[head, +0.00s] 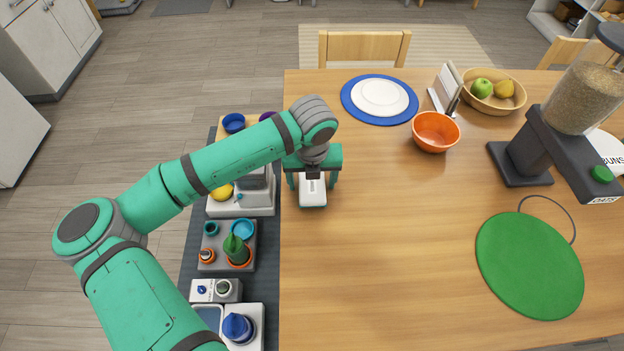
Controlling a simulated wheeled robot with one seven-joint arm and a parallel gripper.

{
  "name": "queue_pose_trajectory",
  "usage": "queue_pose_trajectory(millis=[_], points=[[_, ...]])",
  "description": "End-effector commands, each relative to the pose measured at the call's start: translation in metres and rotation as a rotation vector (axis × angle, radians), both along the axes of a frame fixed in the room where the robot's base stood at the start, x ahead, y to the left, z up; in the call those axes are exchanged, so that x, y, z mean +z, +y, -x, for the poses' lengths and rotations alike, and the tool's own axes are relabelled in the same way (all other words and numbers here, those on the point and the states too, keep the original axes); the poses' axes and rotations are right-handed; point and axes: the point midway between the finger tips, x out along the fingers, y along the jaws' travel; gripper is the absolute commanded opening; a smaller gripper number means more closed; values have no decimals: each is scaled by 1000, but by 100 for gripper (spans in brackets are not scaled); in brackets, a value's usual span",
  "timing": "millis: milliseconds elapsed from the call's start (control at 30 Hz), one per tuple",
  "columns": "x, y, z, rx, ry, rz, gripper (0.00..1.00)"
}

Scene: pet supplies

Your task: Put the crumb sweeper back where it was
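A small white block-like thing with a teal lower edge, which looks like the crumb sweeper (312,194), is at the left edge of the wooden table, directly below my gripper. My gripper (312,182) points down over it. Its two teal fingers are spread wide, one to each side of the white thing, and appear apart from its sides. The top of the sweeper is partly hidden by my gripper and wrist.
Left of the table (400,260), a low dark shelf (272,300) holds trays with bowls, a plant and small items, partly behind my arm. A blue placemat with a white plate (380,97), an orange bowl (436,131), a fruit bowl (515,98), an oats dispenser (520,165) and a green mat (530,268) stand rightward. The table's middle is clear.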

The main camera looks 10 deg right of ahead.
Motion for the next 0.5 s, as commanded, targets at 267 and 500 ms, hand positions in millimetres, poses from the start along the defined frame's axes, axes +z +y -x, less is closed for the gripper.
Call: queue_pose_trajectory(millis=[267, 500], points=[[16, 0, 1, -1, -3, 0, 71], [62, 1, 8, 0, -4, 1, 71]])
